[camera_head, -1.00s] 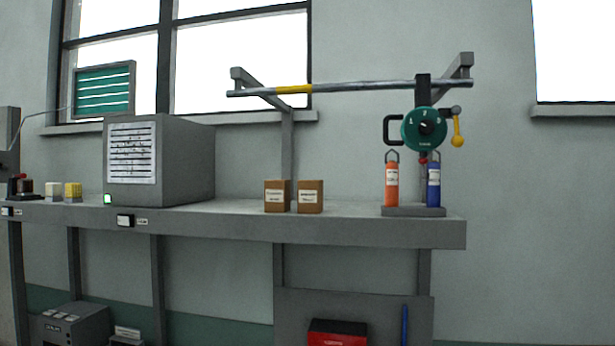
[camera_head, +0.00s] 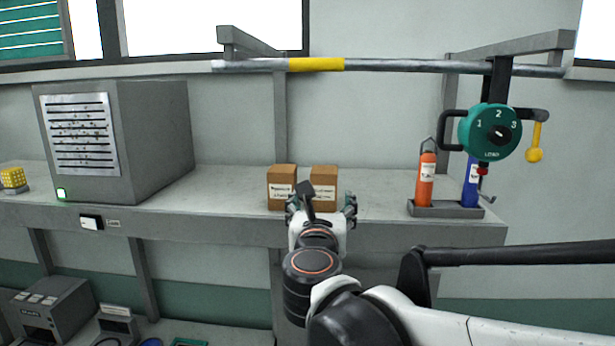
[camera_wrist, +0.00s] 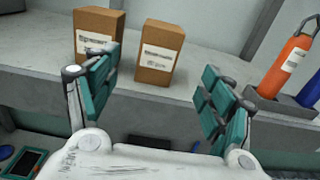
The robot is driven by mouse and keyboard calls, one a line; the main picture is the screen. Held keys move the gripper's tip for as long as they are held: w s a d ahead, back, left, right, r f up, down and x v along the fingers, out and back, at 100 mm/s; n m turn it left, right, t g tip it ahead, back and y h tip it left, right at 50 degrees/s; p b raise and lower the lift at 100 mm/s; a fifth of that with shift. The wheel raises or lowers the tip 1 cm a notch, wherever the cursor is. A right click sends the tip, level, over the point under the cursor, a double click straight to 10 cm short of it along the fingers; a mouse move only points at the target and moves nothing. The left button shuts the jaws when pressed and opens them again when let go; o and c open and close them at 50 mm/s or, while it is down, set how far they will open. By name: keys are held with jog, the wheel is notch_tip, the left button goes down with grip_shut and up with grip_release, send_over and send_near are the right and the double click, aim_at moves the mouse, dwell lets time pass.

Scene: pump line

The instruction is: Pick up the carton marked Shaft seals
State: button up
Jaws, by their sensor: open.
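Two brown cartons with white labels stand side by side near the front edge of the bench, a left carton (camera_head: 282,187) and a right carton (camera_head: 324,178). The label print is too small to tell which is marked Shaft seals. In the wrist view the left carton (camera_wrist: 97,32) is partly behind one finger, and the right carton (camera_wrist: 160,52) shows between the fingers, beyond their tips. My gripper (camera_head: 321,203) is open and empty in front of the cartons, also seen in the wrist view (camera_wrist: 160,80). It appears apart from both.
The grey bench (camera_head: 380,230) carries a grey vented box (camera_head: 120,140) at left. An orange cylinder (camera_head: 426,180) and a blue cylinder (camera_head: 470,185) stand in a holder at right, below a green dial unit (camera_head: 490,132). A metal rail (camera_head: 400,66) runs above.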

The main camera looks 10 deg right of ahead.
aim_at(325, 188)
jog(key=x, duration=0.7)
jog(key=shift+w+d+p, duration=0.2)
jog(key=shift+w+p, duration=0.15)
jog(key=shift+p+x, duration=0.7)
jog(key=shift+x, duration=2.05)
jog(key=shift+a, duration=0.15)
jog(key=c, duration=1.3)
